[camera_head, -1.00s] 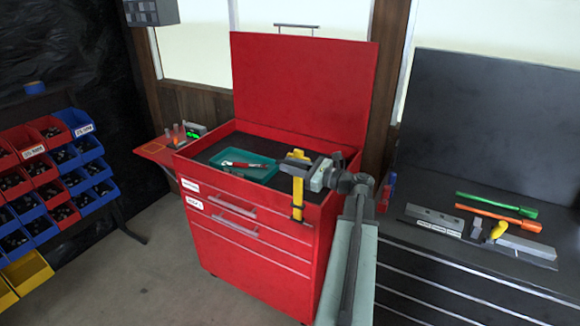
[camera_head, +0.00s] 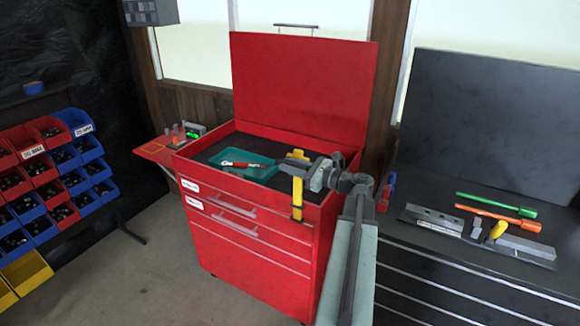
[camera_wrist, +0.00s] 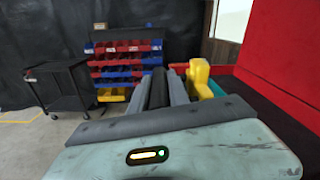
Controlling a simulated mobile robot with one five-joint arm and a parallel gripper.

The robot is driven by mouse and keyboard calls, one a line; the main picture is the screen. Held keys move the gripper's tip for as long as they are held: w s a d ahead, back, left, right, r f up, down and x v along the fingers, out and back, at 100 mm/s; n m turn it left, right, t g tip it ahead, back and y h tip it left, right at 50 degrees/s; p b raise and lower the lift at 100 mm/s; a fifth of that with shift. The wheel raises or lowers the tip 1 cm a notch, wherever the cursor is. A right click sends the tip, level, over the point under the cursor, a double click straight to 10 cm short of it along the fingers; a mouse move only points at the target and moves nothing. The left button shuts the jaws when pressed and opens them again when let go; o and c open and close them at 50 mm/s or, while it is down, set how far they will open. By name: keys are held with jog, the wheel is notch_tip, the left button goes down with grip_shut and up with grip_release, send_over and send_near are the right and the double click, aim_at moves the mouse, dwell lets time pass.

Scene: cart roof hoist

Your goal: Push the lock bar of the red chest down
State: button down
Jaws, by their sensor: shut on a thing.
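The red chest (camera_head: 255,247) stands with its lid (camera_head: 300,95) raised. A yellow lock bar (camera_head: 297,201) runs upright down its front right, with its upper part by the front rim. My gripper (camera_head: 307,174) is at this bar from the right. In the wrist view my gripper (camera_wrist: 160,92) is closed around a dark part between its grey fingers, which I take to be part of the lock bar. A yellow block (camera_wrist: 199,74) stands just right of the fingers. The exact contact is partly hidden by the gripper.
A red side shelf (camera_head: 155,149) juts out left. A dark bench (camera_head: 440,266) with tools stands right. Bins (camera_head: 50,165) fill the far left; floor between is clear.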

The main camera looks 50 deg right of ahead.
notch_tip(320, 180, down, 14)
jog(key=b, duration=1.4)
jog(key=c, duration=1.5)
grip_release()
jog(key=v, duration=0.8)
jog(key=shift+c, duration=0.2)
